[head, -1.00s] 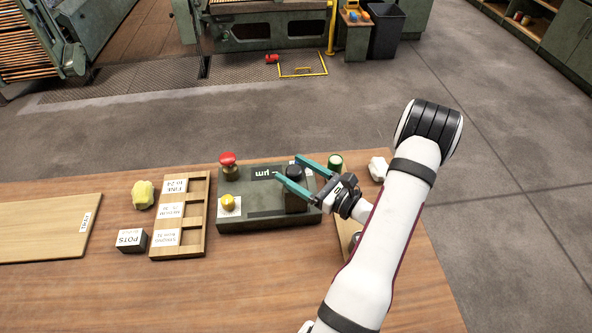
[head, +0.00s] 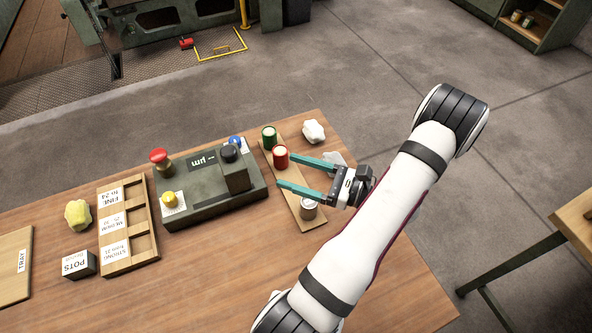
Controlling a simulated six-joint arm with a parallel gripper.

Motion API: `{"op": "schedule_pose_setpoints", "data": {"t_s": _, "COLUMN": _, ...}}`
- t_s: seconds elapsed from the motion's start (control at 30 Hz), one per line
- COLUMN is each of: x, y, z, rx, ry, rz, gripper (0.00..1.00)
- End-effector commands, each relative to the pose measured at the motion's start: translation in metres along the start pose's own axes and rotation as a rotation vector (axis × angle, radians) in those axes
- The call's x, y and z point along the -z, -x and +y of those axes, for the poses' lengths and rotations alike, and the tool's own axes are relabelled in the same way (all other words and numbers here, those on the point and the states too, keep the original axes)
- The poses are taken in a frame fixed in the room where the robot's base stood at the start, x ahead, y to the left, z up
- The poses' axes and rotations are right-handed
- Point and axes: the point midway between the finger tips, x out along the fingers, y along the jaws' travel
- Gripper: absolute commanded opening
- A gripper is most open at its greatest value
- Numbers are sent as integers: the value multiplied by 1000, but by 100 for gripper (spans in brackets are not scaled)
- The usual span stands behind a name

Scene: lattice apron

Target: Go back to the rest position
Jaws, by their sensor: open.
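My gripper (head: 285,170) is open and empty, its two teal fingers spread and pointing left. It hangs above the right part of the wooden table (head: 200,275), over a narrow wooden board (head: 290,193). On that board stand a green-sided pot (head: 269,137), a red-sided pot (head: 280,157) and a grey-lidded pot (head: 308,209). The upper finger's tip appears close to the red pot; I cannot tell whether they touch. My arm reaches in from the bottom of the picture and bends at the upper right.
A labelled wooden rack (head: 128,225), a yellow lump (head: 78,215), a grey POTS block (head: 79,264) and a tray board (head: 14,265) lie farther left. White cloth (head: 314,131) lies behind.

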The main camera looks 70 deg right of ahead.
Motion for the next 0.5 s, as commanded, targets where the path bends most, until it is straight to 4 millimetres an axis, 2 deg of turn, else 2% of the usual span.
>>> {"op": "schedule_pose_setpoints", "data": {"t_s": 0.37, "x": -3, "y": -6, "z": 3, "rx": -26, "ry": 7, "rz": 7, "gripper": 76}}
{"op": "schedule_pose_setpoints", "data": {"t_s": 0.47, "x": -22, "y": -42, "z": 34, "rx": -237, "ry": 66, "rz": 66, "gripper": 76}}
{"op": "schedule_pose_setpoints", "data": {"t_s": 0.5, "x": -34, "y": -63, "z": 60, "rx": -388, "ry": 113, "rz": 109, "gripper": 76}}
